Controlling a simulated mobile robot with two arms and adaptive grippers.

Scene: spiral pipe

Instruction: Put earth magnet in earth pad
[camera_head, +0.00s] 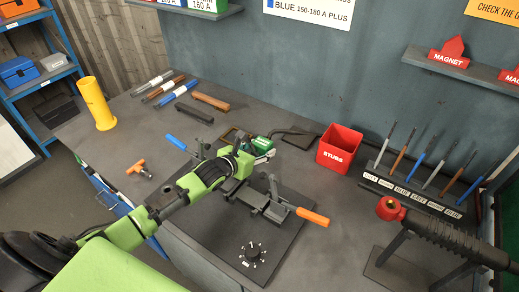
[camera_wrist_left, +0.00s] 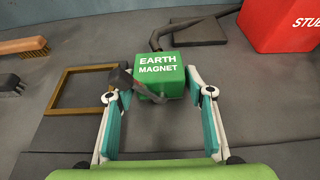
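The earth magnet (camera_wrist_left: 158,75) is a green block with white lettering, lying on the grey bench with a dark cable behind it. In the head view the magnet (camera_head: 262,144) shows just past my left gripper, partly hidden. My left gripper (camera_wrist_left: 160,95) is open, with one fingertip on each side of the magnet and a gap visible at both sides. A thin brown square frame (camera_wrist_left: 56,95) lies flat to the left of the magnet. A flat dark plate (camera_wrist_left: 200,28) lies behind it. Neither is labelled, so I cannot tell which is the earth pad. My right gripper is out of view.
A clamp fixture with an orange handle (camera_head: 312,217) stands on a dark mat beside my left arm. A red stubs bin (camera_head: 339,148) and a rod rack (camera_head: 410,190) are to the right. Brushes (camera_head: 210,102) and rods lie at the back left.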

